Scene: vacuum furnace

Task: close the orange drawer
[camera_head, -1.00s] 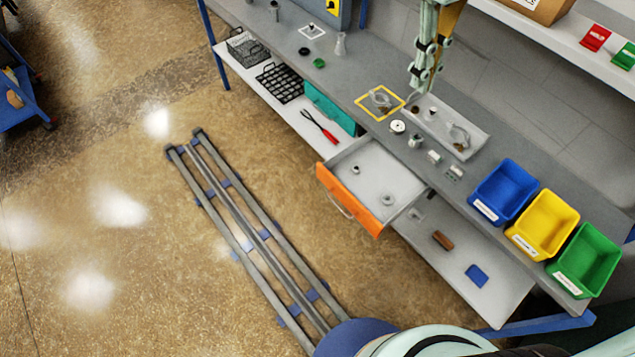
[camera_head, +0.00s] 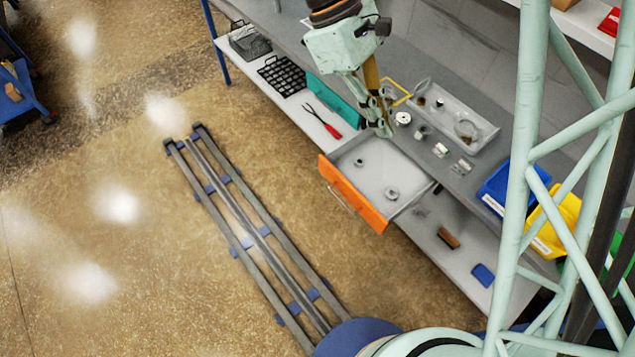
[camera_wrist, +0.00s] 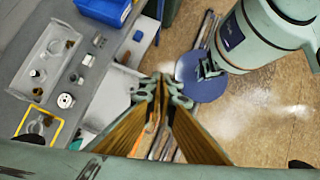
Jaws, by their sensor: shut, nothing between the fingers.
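The orange drawer (camera_head: 352,196) stands pulled out from under the bench, its orange front facing the floor and rails. My gripper (camera_head: 385,133) is shut and empty. In the head view it overlaps the drawer's back-left corner by the bench edge; its exact height above the drawer I cannot tell. In the wrist view my gripper (camera_wrist: 163,84) hides much of what lies below it.
A clear tray (camera_head: 450,117) with parts and several small metal parts lie on the bench close by. The lower shelf holds red-handled pliers (camera_head: 327,124). The floor before the drawer is open.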

